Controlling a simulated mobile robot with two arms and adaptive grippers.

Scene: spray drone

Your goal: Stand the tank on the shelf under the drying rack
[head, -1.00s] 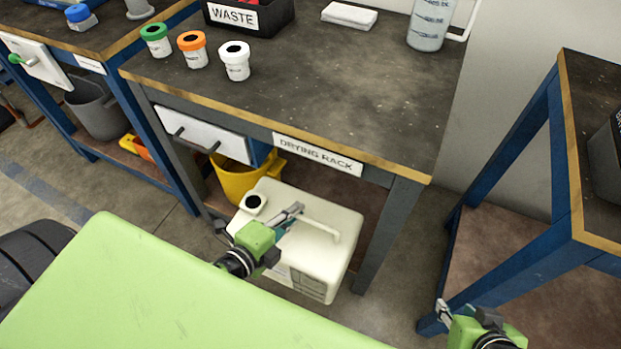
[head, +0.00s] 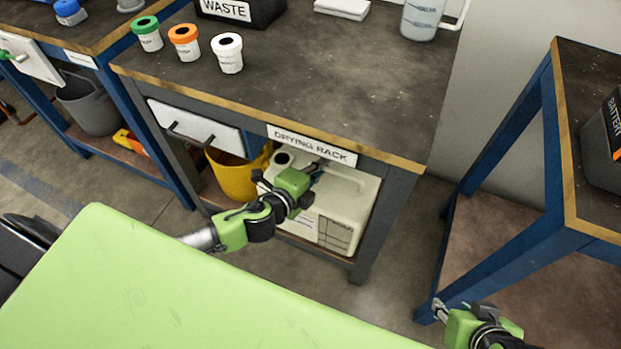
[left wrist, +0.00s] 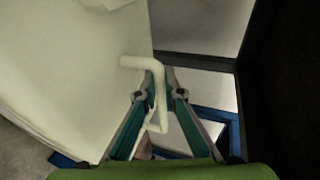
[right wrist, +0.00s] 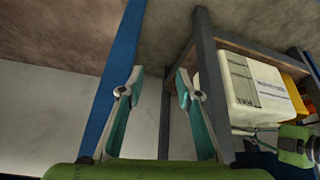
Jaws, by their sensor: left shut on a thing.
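The cream tank (head: 345,210) is in the lower opening of the bench labelled drying rack (head: 312,144). It stands upright on or just above the low shelf (head: 205,188); its underside contact is not clear. My left gripper (head: 318,168) is shut on the tank's handle, close under the bench's front edge. In the left wrist view the two fingers (left wrist: 162,97) close around the handle (left wrist: 157,85) beside the tank's body (left wrist: 75,75). My right gripper (head: 440,308) is empty and open, low near the right-hand bench; its fingers (right wrist: 157,90) stand apart in the right wrist view.
A yellow bucket (head: 235,178) stands on the shelf just left of the tank. The bench's right front leg (head: 385,225) is close to the tank's right side. A blue-framed bench (head: 490,265) stands at the right, with bare floor between.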

